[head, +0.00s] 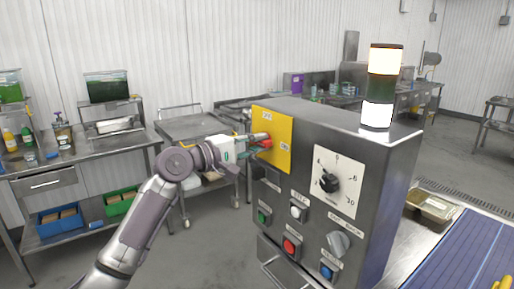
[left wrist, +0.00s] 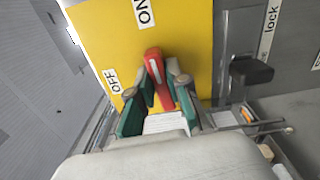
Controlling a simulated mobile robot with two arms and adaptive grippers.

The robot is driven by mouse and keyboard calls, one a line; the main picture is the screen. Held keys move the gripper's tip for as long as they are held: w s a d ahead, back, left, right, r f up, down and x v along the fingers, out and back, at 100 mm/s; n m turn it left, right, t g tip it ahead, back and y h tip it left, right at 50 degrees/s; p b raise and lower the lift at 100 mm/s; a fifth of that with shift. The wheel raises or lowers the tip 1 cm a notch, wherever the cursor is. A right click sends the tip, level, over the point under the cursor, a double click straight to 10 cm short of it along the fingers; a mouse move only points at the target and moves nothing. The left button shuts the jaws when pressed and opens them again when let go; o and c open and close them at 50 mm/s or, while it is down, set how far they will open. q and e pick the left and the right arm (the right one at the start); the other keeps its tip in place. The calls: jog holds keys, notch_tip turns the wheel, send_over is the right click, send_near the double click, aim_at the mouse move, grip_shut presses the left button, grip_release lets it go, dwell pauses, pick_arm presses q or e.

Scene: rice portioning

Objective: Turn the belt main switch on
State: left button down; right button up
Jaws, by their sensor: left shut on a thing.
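The belt main switch is a red handle (head: 266,143) on a yellow plate (head: 285,128) at the left of the grey control box's front. In the left wrist view the red handle (left wrist: 154,65) stands between the green-padded fingers, its tip showing past them. The yellow plate (left wrist: 187,35) carries an ON label (left wrist: 143,12) at the top and an OFF label (left wrist: 112,80) at the left. My left gripper (head: 258,142) is at the plate, shut on the red handle; it also shows in the left wrist view (left wrist: 156,92). The handle's base is partly hidden by the fingers.
The control box (head: 270,205) has a dial (head: 329,182), several buttons and a black lock knob (left wrist: 250,72) close to the plate. A lit signal tower (head: 382,85) stands on top. A blue belt (head: 455,250) lies at right. Steel tables stand behind and left.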

pick_arm(q)
jog(key=shift+f+m, duration=0.15)
jog(key=shift+m, duration=0.45)
jog(key=c, duration=1.1)
grip_release()
jog(key=shift+a, duration=0.1)
jog(key=v, duration=1.2)
